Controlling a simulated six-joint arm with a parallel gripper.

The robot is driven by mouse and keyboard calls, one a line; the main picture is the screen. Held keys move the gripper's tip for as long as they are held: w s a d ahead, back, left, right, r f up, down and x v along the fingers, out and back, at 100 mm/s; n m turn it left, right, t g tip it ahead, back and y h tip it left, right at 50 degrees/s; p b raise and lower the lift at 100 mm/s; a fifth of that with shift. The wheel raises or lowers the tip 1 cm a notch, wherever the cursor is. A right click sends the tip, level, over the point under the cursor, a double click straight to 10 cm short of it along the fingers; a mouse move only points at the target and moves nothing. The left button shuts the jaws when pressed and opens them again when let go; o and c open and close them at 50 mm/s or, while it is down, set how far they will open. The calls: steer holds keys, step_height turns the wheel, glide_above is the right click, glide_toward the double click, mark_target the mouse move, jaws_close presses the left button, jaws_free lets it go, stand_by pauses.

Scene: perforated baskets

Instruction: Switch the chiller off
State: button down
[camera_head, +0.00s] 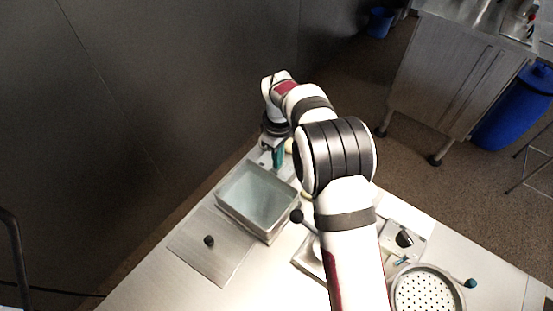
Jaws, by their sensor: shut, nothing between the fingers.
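My arm reaches from the front of the bench to the back end of a metal tank. My gripper (274,143) is at the far end of the arm, shut and empty, small and partly hidden by the wrist. A teal upright part (278,157) shows just below it; whether they touch cannot be told. The open rectangular tank (231,211), with a pale greenish inside, may be the chiller's bath. A small light-coloured unit (265,157) stands at its back end beside the gripper. No switch or its setting can be made out.
A flat metal plate with a black knob (209,241) lies left of the tank. A perforated round basket (428,290) and a small device with a dark opening (404,238) are at the right. My arm hides the bench middle. A dark wall (150,90) borders the left.

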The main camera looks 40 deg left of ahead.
mark_target(274, 170)
step_height(274, 170, up, 14)
stand_by(0.5)
steer(key=shift+s, duration=0.1)
steer(key=f, duration=0.9)
steer(key=s+f, duration=0.1)
steer(key=f, duration=0.4)
steer(key=shift+s+f, duration=0.1)
